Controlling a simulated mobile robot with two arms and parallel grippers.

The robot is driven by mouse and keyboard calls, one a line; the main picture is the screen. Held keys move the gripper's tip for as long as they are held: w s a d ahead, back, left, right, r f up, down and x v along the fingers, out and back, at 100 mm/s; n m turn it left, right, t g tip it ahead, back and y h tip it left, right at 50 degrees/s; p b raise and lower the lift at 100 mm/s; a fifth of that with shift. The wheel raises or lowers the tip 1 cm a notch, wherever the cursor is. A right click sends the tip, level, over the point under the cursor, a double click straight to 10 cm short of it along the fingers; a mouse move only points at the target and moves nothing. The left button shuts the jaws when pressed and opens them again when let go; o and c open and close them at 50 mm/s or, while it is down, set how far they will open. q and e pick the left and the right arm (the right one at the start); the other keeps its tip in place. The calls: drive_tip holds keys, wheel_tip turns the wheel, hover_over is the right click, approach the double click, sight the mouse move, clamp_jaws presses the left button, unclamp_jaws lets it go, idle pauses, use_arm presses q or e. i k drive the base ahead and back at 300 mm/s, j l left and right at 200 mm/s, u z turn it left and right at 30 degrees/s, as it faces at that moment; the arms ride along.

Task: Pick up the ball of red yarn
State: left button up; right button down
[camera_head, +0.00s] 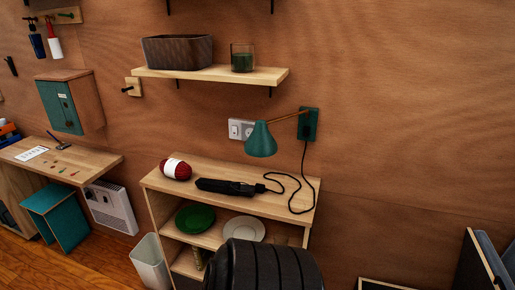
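The ball of red yarn (176,169) has a white paper band. It lies on the top of a light wooden shelf unit (247,181), near its left end. A folded black umbrella (230,187) lies just to its right. Neither of my grippers is in view.
A green lamp (260,140) hangs from the wall above the unit's right side, its cord looping onto the top. A green plate (194,219) and a white plate (244,229) sit on the shelf below. A wall shelf (212,76) is above. A black ribbed shape, unclear what, covers the unit's lower right.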

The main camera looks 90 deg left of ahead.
sight(173, 168)
drive_tip(key=u, duration=1.1)
